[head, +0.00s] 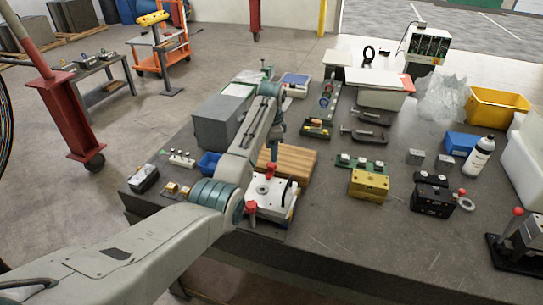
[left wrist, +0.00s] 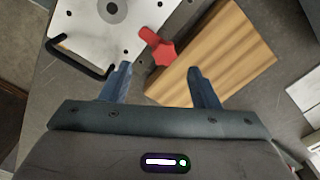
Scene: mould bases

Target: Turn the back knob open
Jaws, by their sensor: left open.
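A white-topped mould base (head: 283,205) stands near the front left edge of the dark table, with one red knob (head: 251,208) on its front side and another, the back knob (head: 271,168), on its back side. My left gripper (head: 274,148) points down just above the back knob. In the left wrist view the open gripper (left wrist: 159,68) has its two blue-grey fingers apart. The red back knob (left wrist: 161,50) shows just beyond the fingertips, between their lines, and is not clasped. The mould plate (left wrist: 105,25) has a black handle. My right gripper is out of view.
A wooden block (head: 295,160) lies right behind the mould base; it fills the right of the wrist view (left wrist: 220,55). A grey box (head: 216,122) and a blue bin (head: 208,163) stand to the left. A yellow block (head: 369,184) is to the right, with bare table between.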

